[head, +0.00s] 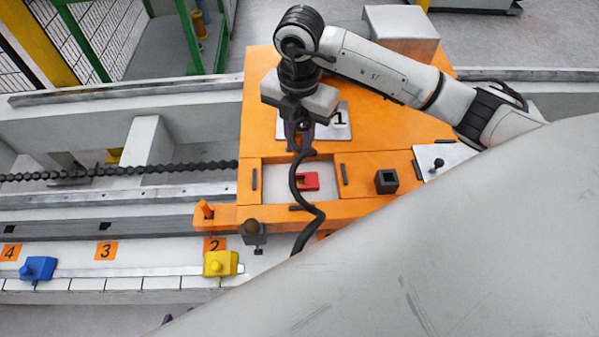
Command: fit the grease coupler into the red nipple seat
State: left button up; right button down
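The red nipple seat (312,181) is a small red block with a dark recess, lying in a pale rectangular opening of the orange plate. The grease coupler itself is mostly hidden between the fingers. The hose hangs from the fingers, passes in front of the seat's left side and runs down toward the large grey surface. The gripper appears apart from the seat.
Yellow (219,263) and blue (38,268) blocks stand on the front rail. A large grey surface covers the lower right.

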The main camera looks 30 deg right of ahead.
aim_at(300, 153)
notch_tip(300, 153, down, 4)
jog(key=shift+f, duration=3)
jog(key=shift+f+b, duration=0.1)
jog(key=shift+b, duration=0.25)
jog(key=c, duration=1.6)
grip_release()
